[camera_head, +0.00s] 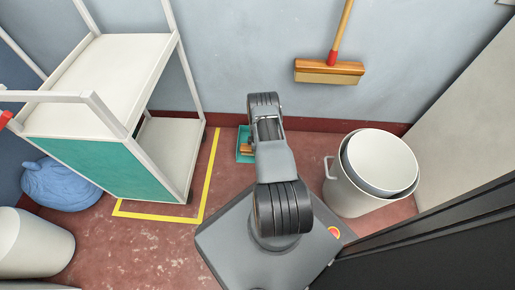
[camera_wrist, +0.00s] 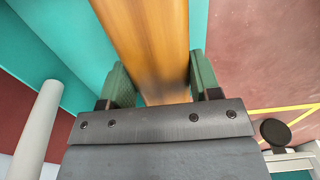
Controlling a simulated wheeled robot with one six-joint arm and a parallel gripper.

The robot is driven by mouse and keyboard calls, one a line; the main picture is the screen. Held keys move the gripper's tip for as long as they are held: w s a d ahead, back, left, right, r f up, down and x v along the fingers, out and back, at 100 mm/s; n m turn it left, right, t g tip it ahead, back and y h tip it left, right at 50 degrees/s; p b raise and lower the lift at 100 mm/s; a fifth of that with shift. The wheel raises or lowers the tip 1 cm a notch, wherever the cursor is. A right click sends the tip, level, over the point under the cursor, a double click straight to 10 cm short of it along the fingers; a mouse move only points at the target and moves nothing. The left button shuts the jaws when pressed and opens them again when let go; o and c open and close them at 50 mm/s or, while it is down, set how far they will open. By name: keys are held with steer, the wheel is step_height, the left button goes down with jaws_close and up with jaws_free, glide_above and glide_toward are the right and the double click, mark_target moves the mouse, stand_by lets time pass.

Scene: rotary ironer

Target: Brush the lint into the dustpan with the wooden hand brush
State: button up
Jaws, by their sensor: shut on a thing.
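The wooden hand brush (camera_wrist: 150,40) is an orange-brown block that runs between the two green fingers of my gripper (camera_wrist: 158,65) in the wrist view. My gripper is shut on it. A teal dustpan (camera_wrist: 75,45) spreads behind and beside the brush. In the head view the dustpan (camera_head: 243,134) lies on the floor near the wall, with a bit of the brush (camera_head: 246,149) showing over it. My arm hides my gripper there. I see no lint in either view, and the brush's bristles are hidden.
A white trolley (camera_head: 105,75) with a teal side stands left, beside yellow floor tape (camera_head: 212,170). A white bucket (camera_head: 345,190) stands right. A broom (camera_head: 330,71) hangs on the wall. A blue bundle (camera_head: 60,186) lies far left. A pale rod (camera_wrist: 38,130) shows in the wrist view.

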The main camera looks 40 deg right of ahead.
steer(key=shift+s+a+r+p, duration=0.15)
steer(key=shift+r+p, duration=0.8)
steer(key=shift+r, duration=0.25)
steer(key=shift+s+a+r+p, duration=0.15)
steer(key=shift+r+p, duration=0.8)
steer(key=shift+r, duration=0.25)
steer(key=shift+m, duration=0.8)
steer(key=a+r+m+p, duration=0.2)
steer(key=a+r+p, duration=0.6)
steer(key=r, duration=1.3)
steer(key=a+r+m+p, duration=0.3)
steer(key=a+r+p, duration=0.6)
steer(key=r+p, duration=0.8)
steer(key=a+r+m+p, duration=0.2)
steer(key=a+r+p, duration=0.6)
steer(key=r, duration=1.8)
steer(key=p, duration=0.4)
steer(key=shift+a+r+m+p, duration=0.3)
steer(key=shift+a, duration=0.05)
